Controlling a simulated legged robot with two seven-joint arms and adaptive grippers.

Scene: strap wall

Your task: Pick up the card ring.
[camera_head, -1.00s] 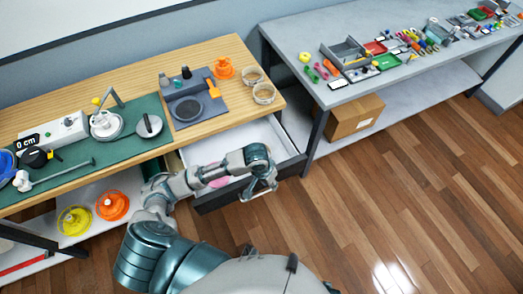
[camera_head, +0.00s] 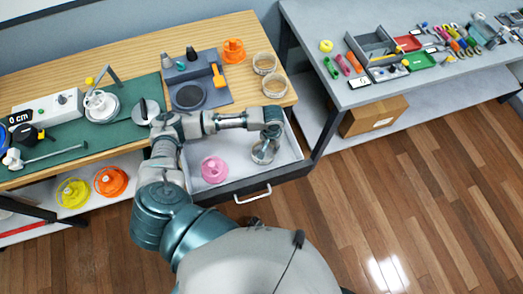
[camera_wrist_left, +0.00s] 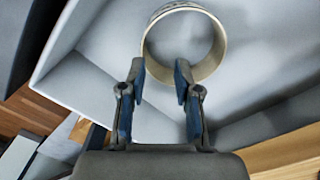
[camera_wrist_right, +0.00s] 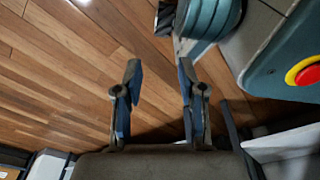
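A pale tan ring with a dark printed edge, seemingly the card ring (camera_wrist_left: 221,52), lies in the open drawer (camera_head: 293,147) in the left wrist view. In the head view it is largely hidden by my left gripper (camera_head: 264,150), which is low over the drawer's right part. The left fingers (camera_wrist_left: 160,65) are open. The ring's near left wall shows between the fingertips, with the right fingertip over the opening; I cannot tell whether they touch. My right gripper (camera_wrist_right: 159,68) is open and empty over the wood floor, outside the head view.
A pink spool (camera_head: 214,168) is in the drawer, left of my left gripper. Two similar rings (camera_head: 264,64) (camera_head: 274,86) stand on the wooden bench above. The drawer walls and bench edge are close to my left arm. A grey table (camera_head: 375,98) with small parts stands right.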

